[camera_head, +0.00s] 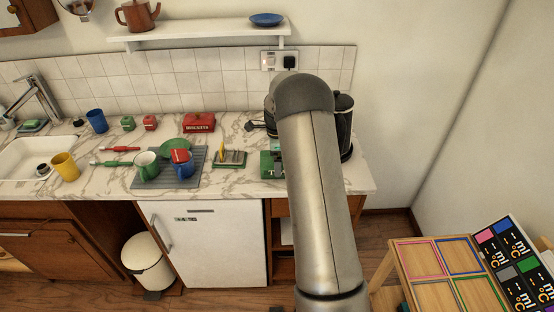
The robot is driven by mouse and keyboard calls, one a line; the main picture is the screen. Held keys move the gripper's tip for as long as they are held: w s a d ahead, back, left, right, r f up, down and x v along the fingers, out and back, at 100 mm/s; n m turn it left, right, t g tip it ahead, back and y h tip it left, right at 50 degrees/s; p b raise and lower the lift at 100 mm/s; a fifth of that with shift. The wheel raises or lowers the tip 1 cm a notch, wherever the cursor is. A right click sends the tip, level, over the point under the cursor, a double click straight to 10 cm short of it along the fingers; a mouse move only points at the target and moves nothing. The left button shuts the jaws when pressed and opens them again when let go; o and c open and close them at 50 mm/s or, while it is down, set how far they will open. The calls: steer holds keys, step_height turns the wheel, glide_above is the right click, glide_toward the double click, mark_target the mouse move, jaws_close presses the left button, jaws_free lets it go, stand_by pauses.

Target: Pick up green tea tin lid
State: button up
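A small green tin (127,123) stands on the marble counter near the back wall, next to a similar small red tin (150,123). Each is too small to tell its lid clearly from its body. Another green object (270,164) shows on the counter just left of my arm and is partly hidden by it; I cannot tell what it is. My arm rises in front of the counter's right end. My gripper is not visible.
A grey drying mat (140,183) holds green, blue and red dishes. A red biscuit tin (199,122), a blue cup (96,121) and a yellow cup (65,166) stand around it. A black appliance (344,122) is partly hidden behind my arm. A shelf (200,33) hangs above.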

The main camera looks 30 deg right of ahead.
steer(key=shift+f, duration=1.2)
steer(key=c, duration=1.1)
